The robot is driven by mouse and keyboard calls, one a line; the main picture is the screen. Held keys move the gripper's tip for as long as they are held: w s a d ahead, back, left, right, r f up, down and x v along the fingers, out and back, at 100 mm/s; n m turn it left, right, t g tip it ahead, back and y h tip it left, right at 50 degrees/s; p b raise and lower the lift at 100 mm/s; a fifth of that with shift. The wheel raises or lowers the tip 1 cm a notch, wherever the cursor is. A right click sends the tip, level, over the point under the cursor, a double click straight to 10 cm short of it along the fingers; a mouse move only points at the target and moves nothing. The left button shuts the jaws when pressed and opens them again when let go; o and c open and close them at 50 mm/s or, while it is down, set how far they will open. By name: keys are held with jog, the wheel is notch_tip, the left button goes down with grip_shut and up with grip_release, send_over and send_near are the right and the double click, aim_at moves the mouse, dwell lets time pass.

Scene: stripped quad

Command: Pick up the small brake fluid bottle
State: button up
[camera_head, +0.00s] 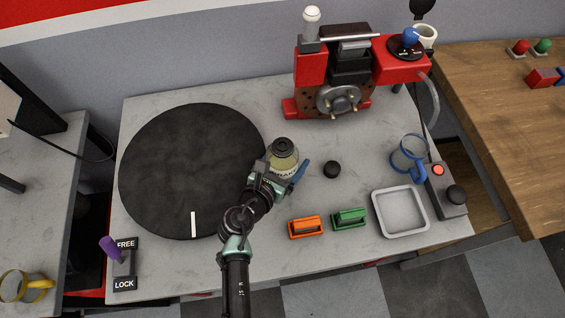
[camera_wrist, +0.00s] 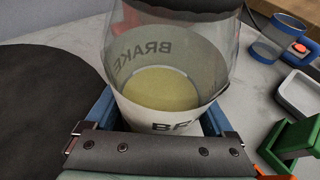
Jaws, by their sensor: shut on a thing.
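The small brake fluid bottle (camera_head: 283,153) is a clear bottle with a dark top, a pale label reading BRAKE and yellowish fluid inside. It is on or just above the grey worktop, at the right edge of the black round turntable; I cannot tell whether its base touches. It fills the middle of the wrist view (camera_wrist: 165,85), upright or nearly so. My gripper (camera_head: 284,174) is shut on the bottle, with a blue finger on each side of it. In the wrist view the fingers (camera_wrist: 160,118) flank its lower part. Its underside is hidden.
The black turntable (camera_head: 185,165) lies left. A black cap (camera_head: 332,169) sits right of the bottle. A red machine (camera_head: 345,75) stands behind.

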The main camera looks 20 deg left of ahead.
grip_shut()
jog(key=shift+r, duration=0.1)
